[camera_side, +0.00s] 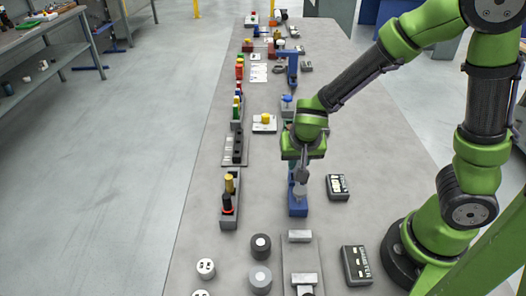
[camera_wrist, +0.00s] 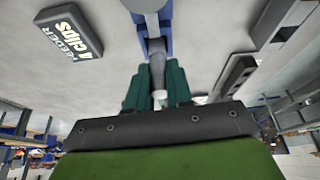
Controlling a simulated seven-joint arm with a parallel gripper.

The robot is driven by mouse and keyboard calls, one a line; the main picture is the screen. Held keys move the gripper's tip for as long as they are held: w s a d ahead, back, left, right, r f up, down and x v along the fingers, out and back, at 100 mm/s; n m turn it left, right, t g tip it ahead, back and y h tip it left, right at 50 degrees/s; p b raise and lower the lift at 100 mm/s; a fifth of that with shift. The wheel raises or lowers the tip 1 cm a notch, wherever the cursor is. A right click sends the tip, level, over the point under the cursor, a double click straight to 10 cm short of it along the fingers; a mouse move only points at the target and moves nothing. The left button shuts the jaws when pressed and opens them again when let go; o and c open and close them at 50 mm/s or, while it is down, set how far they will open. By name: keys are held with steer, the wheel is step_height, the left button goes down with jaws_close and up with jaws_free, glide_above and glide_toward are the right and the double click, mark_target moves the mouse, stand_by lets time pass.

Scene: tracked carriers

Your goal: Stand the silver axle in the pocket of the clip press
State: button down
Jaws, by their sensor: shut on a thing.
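My gripper (camera_wrist: 158,85) has dark green fingers shut on the silver axle (camera_wrist: 158,72), whose pale metal shows between them in the wrist view. In the side view my gripper (camera_side: 301,158) is over the blue clip press (camera_side: 298,209). The press also shows in the wrist view (camera_wrist: 167,42), just past the fingertips, with a grey cylindrical part (camera_wrist: 146,4) at the top edge. The pocket is hidden, and I cannot tell whether the axle touches the press.
The clip feeder (camera_side: 338,187) stands right of the press; another feeder box (camera_side: 357,265) is nearer. A grey rack (camera_side: 229,214) with black and yellow pieces stands left. Dark round parts (camera_side: 261,246) and a plate with metal blocks (camera_side: 300,236) lie in front. Bench between rack and press is clear.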

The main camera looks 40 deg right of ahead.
steer(key=shift+f, duration=0.25)
stand_by(0.4)
steer(key=shift+c, duration=2.3)
jaws_free()
steer(key=shift+r, duration=0.1)
steer(key=shift+r, duration=3.4)
